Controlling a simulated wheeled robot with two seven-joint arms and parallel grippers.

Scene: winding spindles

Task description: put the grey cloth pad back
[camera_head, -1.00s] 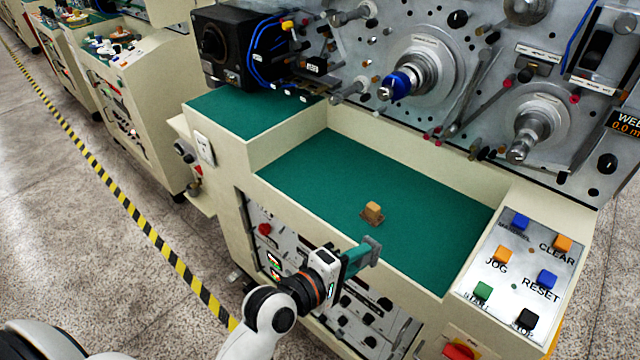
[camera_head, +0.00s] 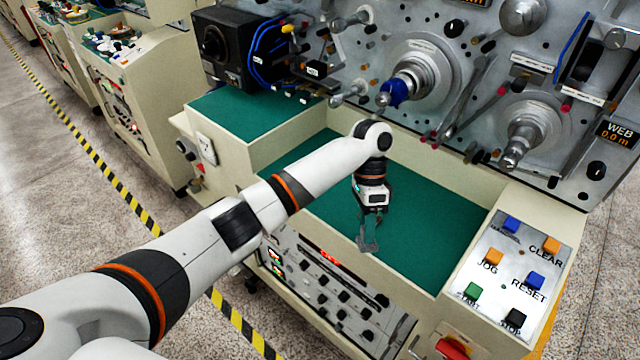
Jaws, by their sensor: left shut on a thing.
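My left gripper (camera_head: 368,243) points down over the green work surface (camera_head: 425,232), close to its front edge. It is shut on a small grey piece, which I take to be the grey cloth pad (camera_head: 369,246). The pad is small and hard to tell from the grey fingertips. I cannot tell whether it touches the surface. The small tan block that stood on the surface is not visible now; my left gripper covers that spot. My right gripper is not in view.
The panel with spindles (camera_head: 420,75) rises behind the surface. A blue-collared spindle (camera_head: 396,92) sticks out toward me. A button panel (camera_head: 513,275) lies at the right. A raised green shelf (camera_head: 240,112) is at the left. The surface's right part is clear.

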